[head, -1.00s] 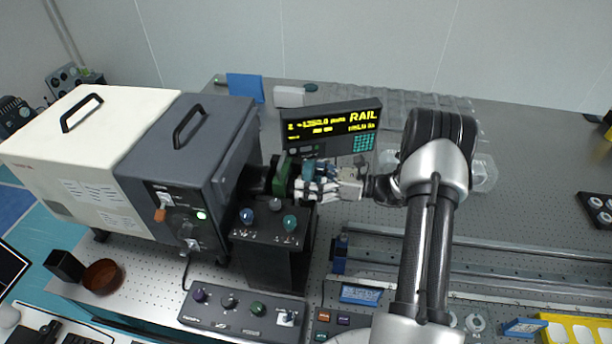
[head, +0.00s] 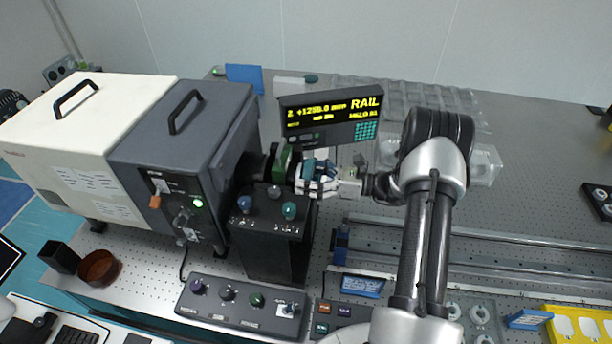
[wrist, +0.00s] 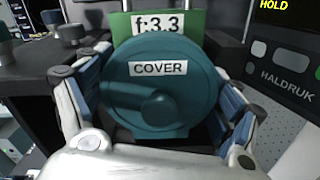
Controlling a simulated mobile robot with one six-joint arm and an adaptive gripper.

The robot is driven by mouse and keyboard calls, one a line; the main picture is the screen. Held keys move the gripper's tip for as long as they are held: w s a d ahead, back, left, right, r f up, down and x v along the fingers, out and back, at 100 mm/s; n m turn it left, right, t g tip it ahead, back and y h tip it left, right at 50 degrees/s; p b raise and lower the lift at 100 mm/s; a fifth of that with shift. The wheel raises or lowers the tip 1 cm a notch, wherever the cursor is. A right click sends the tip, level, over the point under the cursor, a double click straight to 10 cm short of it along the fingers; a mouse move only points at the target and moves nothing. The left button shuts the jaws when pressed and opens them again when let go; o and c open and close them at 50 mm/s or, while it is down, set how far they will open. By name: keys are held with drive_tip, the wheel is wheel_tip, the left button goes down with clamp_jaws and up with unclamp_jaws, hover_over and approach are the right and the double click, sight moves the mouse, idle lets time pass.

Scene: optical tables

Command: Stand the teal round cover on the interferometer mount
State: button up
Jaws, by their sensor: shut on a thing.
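The teal round cover (wrist: 160,100), labelled COVER, stands upright between the fingers of my gripper (wrist: 158,118) in the wrist view. In the head view the cover (head: 318,167) is partly hidden by my gripper (head: 318,182). My gripper is shut on the cover. Directly behind the cover is a green plate labelled f:3.3 (wrist: 195,27), with dark parts around it. In the head view the green plate (head: 282,165) stands upright at the right side of the dark grey interferometer box (head: 180,150). I cannot tell whether the cover touches the mount below it.
A black pedestal with coloured knobs (head: 268,222) stands close in front of my gripper. A RAIL readout (head: 333,117) stands close behind it. Rails (head: 480,258) run to the right. A control box (head: 240,305) lies at the front. Bare table (head: 540,150) shows at the far right.

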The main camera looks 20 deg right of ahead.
drive_tip(key=shift+f+b, duration=0.35)
drive_tip(key=shift+f, duration=0.15)
drive_tip(key=o, duration=1.1)
drive_tip(key=shift+d, duration=0.15)
drive_tip(key=shift+b+v, duration=0.45)
drive_tip(key=shift+v, duration=3.45)
drive_tip(key=shift+s, duration=0.1)
